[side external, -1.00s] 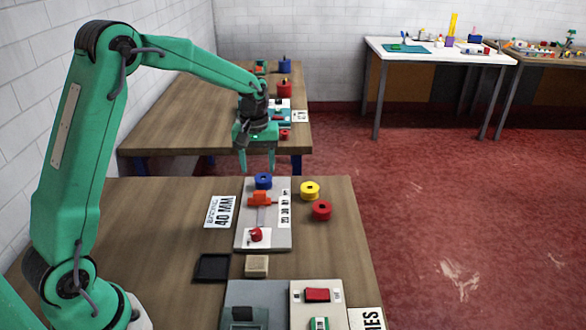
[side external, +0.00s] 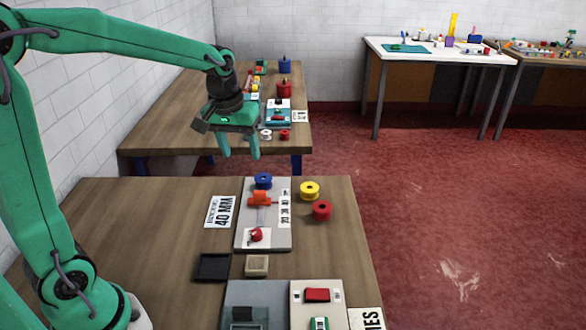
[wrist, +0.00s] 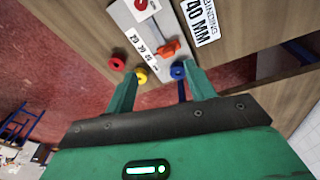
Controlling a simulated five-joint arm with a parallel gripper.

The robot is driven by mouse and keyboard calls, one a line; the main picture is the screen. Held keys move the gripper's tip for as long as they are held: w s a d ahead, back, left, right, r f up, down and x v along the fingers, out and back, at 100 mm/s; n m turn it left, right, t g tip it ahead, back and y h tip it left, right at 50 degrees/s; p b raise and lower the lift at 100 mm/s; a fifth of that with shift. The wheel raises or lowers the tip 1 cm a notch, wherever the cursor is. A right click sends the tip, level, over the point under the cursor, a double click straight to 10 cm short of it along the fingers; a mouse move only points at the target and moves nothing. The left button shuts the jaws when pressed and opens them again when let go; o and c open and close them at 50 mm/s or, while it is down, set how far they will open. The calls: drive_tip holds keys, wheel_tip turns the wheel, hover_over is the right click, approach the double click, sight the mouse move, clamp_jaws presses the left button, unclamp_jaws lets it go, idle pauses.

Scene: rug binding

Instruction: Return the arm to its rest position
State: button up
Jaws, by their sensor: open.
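A grey board (side external: 277,238) on the near table holds a blue spool (side external: 263,181), an orange piece (side external: 260,198) and a small red part (side external: 256,234). None of these touches my gripper.
A yellow spool (side external: 310,190) and a red spool (side external: 321,210) stand right of the board. A black tray (side external: 212,267) and a beige block (side external: 256,265) lie in front. A sign reading 40 MM (side external: 220,212) lies left. The near table's left side is clear.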

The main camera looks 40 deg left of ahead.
drive_tip(key=s+d+r+m+t, duration=0.1)
drive_tip(key=s+d+m, duration=0.1)
drive_tip(key=s, duration=0.6)
drive_tip(key=s+d+r+m+t, duration=0.2)
drive_tip(key=s+d+m, duration=0.1)
drive_tip(key=s, duration=0.6)
drive_tip(key=shift+s+m+t, duration=0.25)
drive_tip(key=shift+m+t, duration=0.05)
drive_tip(key=shift+m, duration=0.1)
drive_tip(key=shift+r, duration=0.1)
idle(0.6)
